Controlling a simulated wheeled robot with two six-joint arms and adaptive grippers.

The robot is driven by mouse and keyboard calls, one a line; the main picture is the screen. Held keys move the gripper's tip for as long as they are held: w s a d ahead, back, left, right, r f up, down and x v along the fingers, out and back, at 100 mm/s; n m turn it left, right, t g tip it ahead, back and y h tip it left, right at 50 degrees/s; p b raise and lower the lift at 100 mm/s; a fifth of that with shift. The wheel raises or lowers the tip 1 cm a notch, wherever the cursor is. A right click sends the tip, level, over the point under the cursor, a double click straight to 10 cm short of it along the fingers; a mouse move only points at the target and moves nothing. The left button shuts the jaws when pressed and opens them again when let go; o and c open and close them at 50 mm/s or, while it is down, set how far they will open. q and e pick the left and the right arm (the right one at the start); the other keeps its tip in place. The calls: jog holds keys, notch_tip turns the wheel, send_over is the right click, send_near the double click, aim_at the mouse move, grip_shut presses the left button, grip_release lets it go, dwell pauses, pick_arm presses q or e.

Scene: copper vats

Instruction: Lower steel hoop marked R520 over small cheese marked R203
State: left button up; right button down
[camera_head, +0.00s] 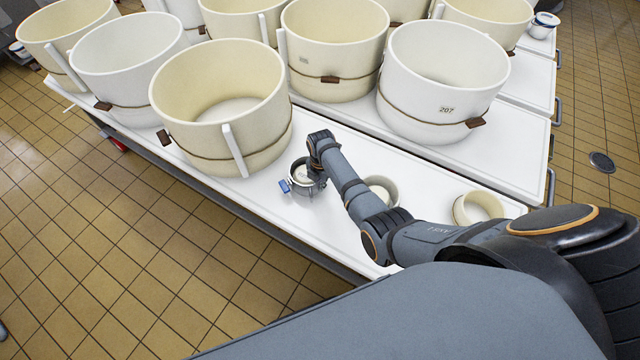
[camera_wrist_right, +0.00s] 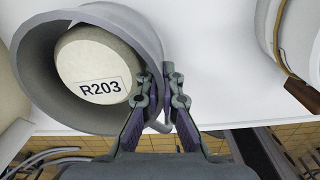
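The grey steel hoop (camera_wrist_right: 32,70) stands around the small cheese marked R203 (camera_wrist_right: 100,62) in the right wrist view. The pale cheese top shows inside the hoop, with its label readable. In the head view the hoop (camera_head: 308,189) and cheese (camera_head: 300,174) are on the white table near its front edge. I see no R520 mark. My right gripper (camera_wrist_right: 163,85) is at the hoop's right side, its fingers closed on the hoop wall, one inside and one outside. I cannot tell whether the hoop's bottom touches the table. My left gripper is not in view.
Large cream and white vats, including one marked 207 (camera_head: 440,75), crowd the tables (camera_head: 355,140) behind. A small pale hoop (camera_head: 390,186) and another with cheese (camera_head: 477,208) stand to the right. A blue tag (camera_head: 284,186) is beside the grey hoop. Tiled floor lies in front.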

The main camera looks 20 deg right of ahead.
dwell(0.4)
jog(key=c, duration=1.4)
grip_release()
jog(key=shift+c, duration=0.2)
notch_tip(320, 180, up, 7)
jog(key=p, duration=0.8)
jog(key=shift+r, duration=0.1)
